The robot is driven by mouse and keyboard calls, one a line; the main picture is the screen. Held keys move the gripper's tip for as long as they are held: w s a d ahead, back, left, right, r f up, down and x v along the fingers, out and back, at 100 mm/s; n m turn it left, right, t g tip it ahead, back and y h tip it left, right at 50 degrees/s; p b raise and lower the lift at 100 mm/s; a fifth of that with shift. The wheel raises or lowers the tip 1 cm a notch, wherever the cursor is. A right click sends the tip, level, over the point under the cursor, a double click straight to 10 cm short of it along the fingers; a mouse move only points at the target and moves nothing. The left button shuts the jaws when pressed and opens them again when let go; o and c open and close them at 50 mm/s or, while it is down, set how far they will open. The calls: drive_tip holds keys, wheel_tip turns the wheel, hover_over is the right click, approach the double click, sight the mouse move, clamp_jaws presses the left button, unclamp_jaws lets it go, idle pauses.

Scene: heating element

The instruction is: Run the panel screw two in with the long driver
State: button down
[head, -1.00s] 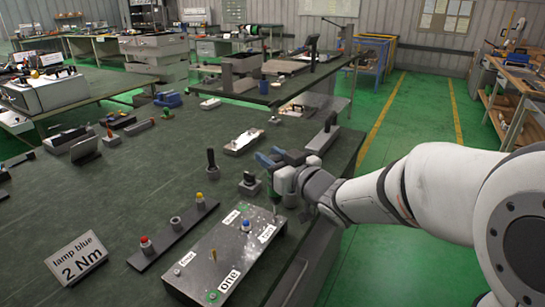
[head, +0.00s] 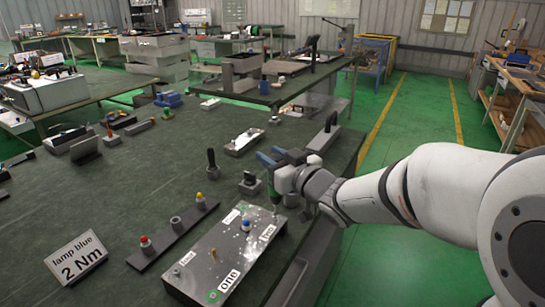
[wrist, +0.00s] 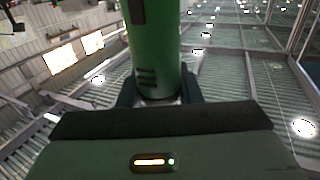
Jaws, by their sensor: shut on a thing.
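My gripper (head: 280,177) is shut on the green long driver (head: 271,190), over the far right end of the panel. In the wrist view the driver's green handle (wrist: 155,50) stands between the dark fingers. The driver points down toward the panel's far right corner; I cannot tell whether its tip touches a screw. The grey metal panel (head: 215,258) lies near the table's front edge. It carries a blue-topped post (head: 246,226), small screws and white labels.
A dark strip (head: 172,237) with red- and yellow-topped posts lies left of the panel. A sign (head: 77,257) reads "lamp blue 2 Nm". A dark upright tool (head: 211,162) and a small block (head: 249,185) stand behind.

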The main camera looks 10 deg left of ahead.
drive_tip(key=shift+f+b, duration=0.75)
drive_tip(key=shift+b, duration=0.05)
idle(1.0)
drive_tip(key=shift+r, duration=0.1)
drive_tip(key=shift+r+p, duration=2)
drive_tip(key=shift+r, duration=0.55)
drive_tip(key=shift+f, duration=0.1)
